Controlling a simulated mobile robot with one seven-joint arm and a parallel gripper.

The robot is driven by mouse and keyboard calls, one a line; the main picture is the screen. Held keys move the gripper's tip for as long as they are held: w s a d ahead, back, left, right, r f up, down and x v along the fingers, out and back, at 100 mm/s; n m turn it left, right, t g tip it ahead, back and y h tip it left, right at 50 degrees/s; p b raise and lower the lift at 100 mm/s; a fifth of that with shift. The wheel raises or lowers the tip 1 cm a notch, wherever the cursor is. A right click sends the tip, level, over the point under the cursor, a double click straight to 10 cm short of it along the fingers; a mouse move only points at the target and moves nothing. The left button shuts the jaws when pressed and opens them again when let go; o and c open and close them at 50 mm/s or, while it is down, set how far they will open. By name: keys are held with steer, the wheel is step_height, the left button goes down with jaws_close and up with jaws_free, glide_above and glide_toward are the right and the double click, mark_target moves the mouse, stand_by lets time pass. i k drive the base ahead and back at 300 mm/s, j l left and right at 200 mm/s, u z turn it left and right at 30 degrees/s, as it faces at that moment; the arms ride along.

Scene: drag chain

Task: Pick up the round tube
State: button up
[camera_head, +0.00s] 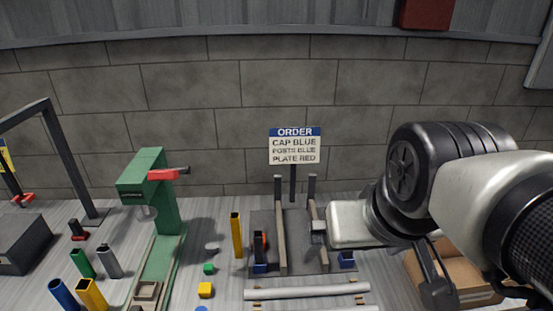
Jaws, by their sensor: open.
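Two long light-grey tubes lie crosswise at the bottom edge, the farther one (306,291) on small supports and the nearer one (318,308) cut off by the frame. They look round. A blue tube (66,295), a green one (83,263) and a grey one (110,261) stand tilted at the lower left; I cannot tell which tube the task names. My gripper (470,291) shows as dark fingers at the lower right, partly hidden by my arm. It is open, apart from the tubes, over or near a cardboard box.
A dark fixture plate (297,258) with two upright rails stands behind the long tubes. A green press (152,215) with a red handle stands left. Yellow posts and small blocks stand between. A cardboard box (412,268) is at right, below my arm. An order sign (295,146) stands behind.

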mark_target(350, 288)
steer(key=j, duration=0.7)
steer(key=k+j+z, duration=0.15)
steer(key=j, duration=0.6)
steer(key=k, duration=0.1)
steer(key=j, duration=0.2)
steer(key=i, duration=0.05)
